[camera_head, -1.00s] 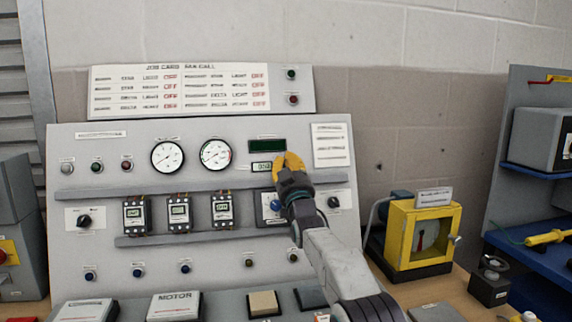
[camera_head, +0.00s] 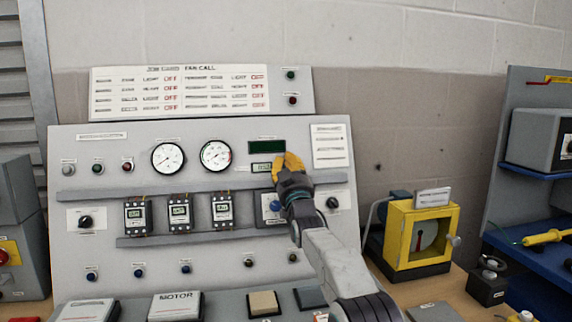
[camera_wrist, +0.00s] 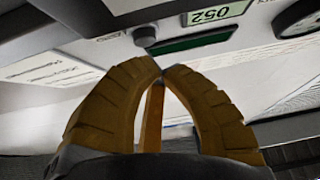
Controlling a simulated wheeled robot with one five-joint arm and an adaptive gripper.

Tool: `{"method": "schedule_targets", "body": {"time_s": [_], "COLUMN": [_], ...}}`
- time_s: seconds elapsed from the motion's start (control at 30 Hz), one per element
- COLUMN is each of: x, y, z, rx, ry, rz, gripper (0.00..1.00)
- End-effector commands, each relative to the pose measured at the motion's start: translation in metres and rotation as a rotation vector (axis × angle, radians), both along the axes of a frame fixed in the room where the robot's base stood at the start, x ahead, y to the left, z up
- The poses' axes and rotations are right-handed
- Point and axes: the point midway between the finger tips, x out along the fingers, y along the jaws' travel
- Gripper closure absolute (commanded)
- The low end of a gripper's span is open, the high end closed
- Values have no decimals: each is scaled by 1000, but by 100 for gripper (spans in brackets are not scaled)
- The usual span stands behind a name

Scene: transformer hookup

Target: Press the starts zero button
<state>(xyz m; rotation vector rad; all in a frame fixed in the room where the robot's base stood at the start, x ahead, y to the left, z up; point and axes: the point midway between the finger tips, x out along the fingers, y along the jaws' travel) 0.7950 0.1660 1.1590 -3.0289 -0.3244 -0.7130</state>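My gripper (camera_head: 284,158) reaches the panel at the right end of the small counter display (camera_head: 262,167). Its yellow fingers meet at the tips in the wrist view (camera_wrist: 163,68), with nothing seen held. The display also shows in the wrist view (camera_wrist: 216,14), upside down, reading 052. A small dark round button (camera_wrist: 145,36) sits beside that display, just beyond the fingertips and a little left of them. I take it for the starts zero button. There seems to be a gap between it and the tips. In the head view my gripper hides it.
A long dark green display (camera_head: 267,147) lies above the counter. Two round gauges (camera_head: 168,158) (camera_head: 216,155) are to its left. A ledge (camera_head: 160,193) juts out below. A rotary knob (camera_head: 333,203) is right of my gripper.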

Motion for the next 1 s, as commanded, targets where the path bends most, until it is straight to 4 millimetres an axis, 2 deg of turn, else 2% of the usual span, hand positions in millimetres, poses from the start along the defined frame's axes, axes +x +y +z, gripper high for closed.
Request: {"method": "schedule_targets", "body": {"time_s": [1.0], "x": [7], "y": [2], "z": [-4], "rx": [-1], "ry": [-3], "rz": [-1], "gripper": [100]}}
